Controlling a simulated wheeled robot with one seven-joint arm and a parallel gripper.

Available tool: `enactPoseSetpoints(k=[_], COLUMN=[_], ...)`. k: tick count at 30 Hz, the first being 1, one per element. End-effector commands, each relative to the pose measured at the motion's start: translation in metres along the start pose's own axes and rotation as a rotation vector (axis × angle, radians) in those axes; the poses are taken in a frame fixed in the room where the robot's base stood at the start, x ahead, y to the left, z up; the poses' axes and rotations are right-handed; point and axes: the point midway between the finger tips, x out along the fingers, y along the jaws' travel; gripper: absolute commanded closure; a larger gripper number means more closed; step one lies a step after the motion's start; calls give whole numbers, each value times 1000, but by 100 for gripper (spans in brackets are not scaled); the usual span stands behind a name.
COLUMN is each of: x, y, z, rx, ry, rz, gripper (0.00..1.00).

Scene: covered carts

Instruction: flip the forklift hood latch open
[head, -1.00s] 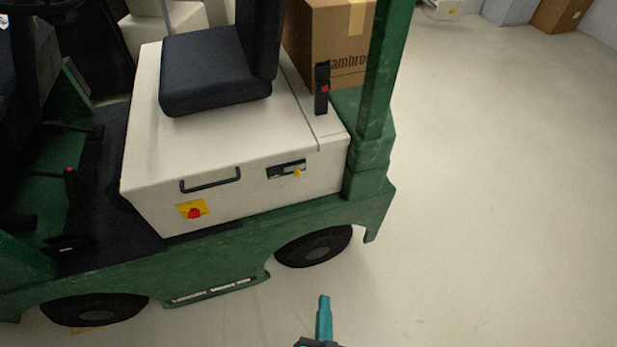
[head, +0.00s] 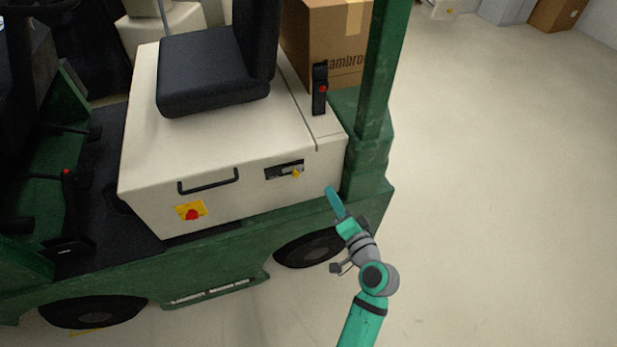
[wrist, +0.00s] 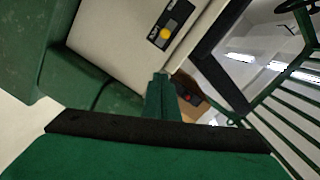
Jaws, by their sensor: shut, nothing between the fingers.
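The forklift hood is the cream box (head: 225,135) under the black seat. Its latch (head: 285,170) is a dark recessed plate with a small yellow knob, on the upper right of the hood's front side. In the wrist view the latch (wrist: 164,34) shows near the top, tilted, with its yellow knob at the middle. My gripper (head: 332,192) is shut and empty. In the head view it appears to the right of the latch and slightly below it, apart from it. In the wrist view the green fingers (wrist: 160,92) point up toward the hood, below the latch.
A black handle (head: 208,182) and a red knob on a yellow plate (head: 191,211) sit left of the latch. A green post (head: 376,100) rises to the right of the hood. A cardboard box (head: 325,35) stands behind. The floor (head: 500,180) at right is clear.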

Motion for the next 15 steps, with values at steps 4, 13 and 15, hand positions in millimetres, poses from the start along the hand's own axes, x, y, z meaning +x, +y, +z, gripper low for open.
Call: enactPoseSetpoints(k=[4,13,15], x=[1,3,9], y=[-2,0,0], z=[-1,-4,-4], rx=[3,2,2], ry=[-3,3,3], rz=[-5,-1,-1], gripper=[100,100,100])
